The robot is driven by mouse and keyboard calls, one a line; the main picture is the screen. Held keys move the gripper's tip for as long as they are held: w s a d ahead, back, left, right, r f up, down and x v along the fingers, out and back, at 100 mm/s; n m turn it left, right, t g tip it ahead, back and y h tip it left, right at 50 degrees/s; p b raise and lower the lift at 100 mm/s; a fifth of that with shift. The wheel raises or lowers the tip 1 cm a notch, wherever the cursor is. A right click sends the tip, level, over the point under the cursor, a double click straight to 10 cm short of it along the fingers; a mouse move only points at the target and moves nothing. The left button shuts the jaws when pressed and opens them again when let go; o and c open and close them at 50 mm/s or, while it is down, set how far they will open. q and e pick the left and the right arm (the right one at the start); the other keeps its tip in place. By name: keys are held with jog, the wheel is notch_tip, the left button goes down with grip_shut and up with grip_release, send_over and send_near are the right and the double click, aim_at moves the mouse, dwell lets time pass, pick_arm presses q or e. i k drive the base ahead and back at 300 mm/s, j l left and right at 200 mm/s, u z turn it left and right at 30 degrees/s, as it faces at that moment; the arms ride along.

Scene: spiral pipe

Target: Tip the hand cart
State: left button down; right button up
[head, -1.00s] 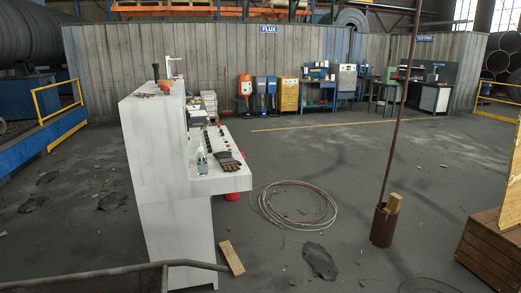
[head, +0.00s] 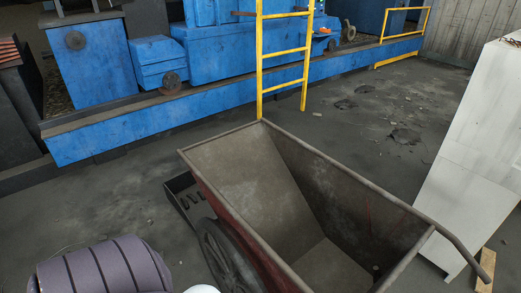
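The hand cart (head: 230,215) stands in the lower middle of the head view. It is an open, deep tub with worn dark red outer sides and grey-brown inner walls. The tub looks empty apart from a small speck on its floor. A dark spoked wheel (head: 222,255) shows on its left side. A bent metal handle bar (head: 455,242) runs off its right corner. The cart's near end is cut off by the bottom edge. Neither of my grippers is in view.
A yellow ladder (head: 260,70) stands by blue machinery (head: 225,55) behind the cart. A white cabinet (head: 470,150) and a wooden block (head: 486,270) are at right. A dark tray (head: 185,198) lies left of the cart. A striped purple-grey roll (head: 105,270) is lower left.

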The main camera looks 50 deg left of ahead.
aim_at(306, 223)
jog(key=u, duration=1.05)
